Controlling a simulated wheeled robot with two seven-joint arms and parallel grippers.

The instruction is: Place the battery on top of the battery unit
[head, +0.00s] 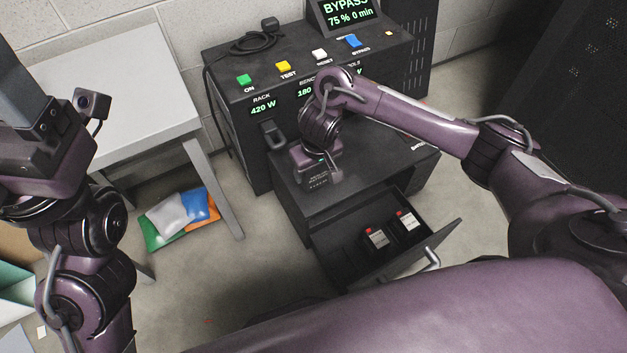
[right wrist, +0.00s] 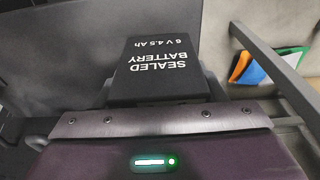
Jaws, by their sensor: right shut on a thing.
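The battery, a black block with white "SEALED BATTERY" lettering, shows in the right wrist view (right wrist: 150,72) and, mostly covered, in the head view (head: 318,181). My right gripper (head: 319,172) is shut on it, over the top of the low black battery unit (head: 385,163). I cannot tell whether the battery touches that top. The unit's front drawer (head: 345,262) is open, with two batteries with pale labels and red marks (head: 377,238) (head: 407,222) inside. My left gripper (head: 22,90) is raised at the upper left; its jaws are unclear.
A taller black console (head: 235,65) with coloured buttons, green readouts and a coiled cable (head: 255,40) stands behind the unit. A grey table (head: 120,85) is at left, with coloured packets (head: 180,215) on the floor below. The open drawer juts toward me.

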